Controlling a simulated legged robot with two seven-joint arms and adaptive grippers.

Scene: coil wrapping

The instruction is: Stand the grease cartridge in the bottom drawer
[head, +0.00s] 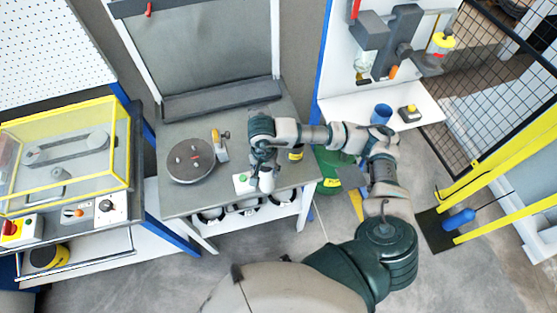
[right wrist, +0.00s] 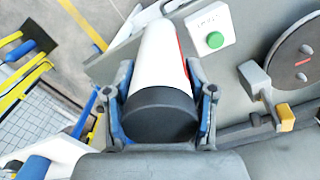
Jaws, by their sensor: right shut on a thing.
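The grease cartridge looks like a white cylinder with a dark cap and a red mark along its side, in the right wrist view (right wrist: 160,60). My right gripper (right wrist: 160,75) is shut on it, with a finger on either side and the dark cap nearest the camera. In the head view, my right gripper (head: 265,163) is over the front part of the grey workbench, and the white end of the cartridge (head: 267,183) points toward the bench's front edge. I cannot make out a bottom drawer in either view. My left gripper is not in view.
On the workbench (head: 235,118) are a round turntable (head: 191,160), a box with a green button (head: 242,182) and a dark can with a yellow band (head: 296,153). Under it, a white shelf (head: 285,214) holds dark coils. A yellow-framed enclosure (head: 65,152) stands at left.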

